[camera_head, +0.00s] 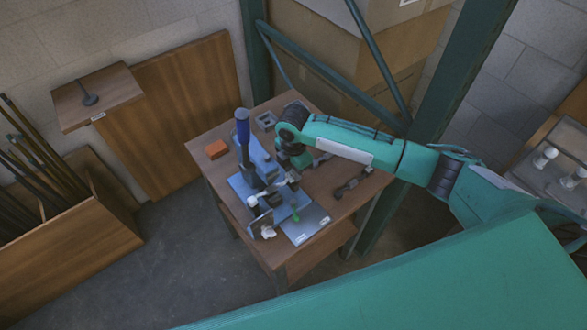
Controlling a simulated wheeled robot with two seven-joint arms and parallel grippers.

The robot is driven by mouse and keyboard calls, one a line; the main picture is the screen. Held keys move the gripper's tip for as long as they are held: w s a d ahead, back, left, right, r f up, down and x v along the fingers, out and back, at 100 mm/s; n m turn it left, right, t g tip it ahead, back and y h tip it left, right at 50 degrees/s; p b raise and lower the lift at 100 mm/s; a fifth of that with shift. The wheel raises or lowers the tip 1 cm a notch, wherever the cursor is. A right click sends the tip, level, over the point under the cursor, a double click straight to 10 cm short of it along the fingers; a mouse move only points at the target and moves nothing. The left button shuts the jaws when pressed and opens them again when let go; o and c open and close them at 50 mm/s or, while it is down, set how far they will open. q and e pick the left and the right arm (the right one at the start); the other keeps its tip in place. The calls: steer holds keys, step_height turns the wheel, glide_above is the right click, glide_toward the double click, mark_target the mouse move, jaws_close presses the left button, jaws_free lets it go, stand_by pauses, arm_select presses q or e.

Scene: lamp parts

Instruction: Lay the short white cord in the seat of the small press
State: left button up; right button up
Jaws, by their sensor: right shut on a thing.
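The small blue press (244,190) stands on the small wooden table, with its dark blue lever handle (242,127) upright. My right gripper (268,193) reaches in from the right, low over the press. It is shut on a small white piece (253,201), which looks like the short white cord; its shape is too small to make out. The seat of the press is hidden or too small to tell. A crumpled white thing (268,232) lies at the front end of the press. My left gripper is not in view.
The wooden table (325,205) also bears an orange block (216,149), a grey square part (266,121), a dark tool (352,183), a pale blue-grey sheet (306,223) and a small green item (296,213). A green post (460,75) stands close behind my right arm.

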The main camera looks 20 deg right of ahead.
steer(key=shift+f, duration=0.5)
steer(key=shift+f, duration=0.15)
stand_by(0.5)
steer(key=o, duration=1.1)
steer(key=shift+c, duration=0.2)
step_height(320, 180, up, 14)
steer(key=b, duration=0.3)
steer(key=shift+f, duration=0.15)
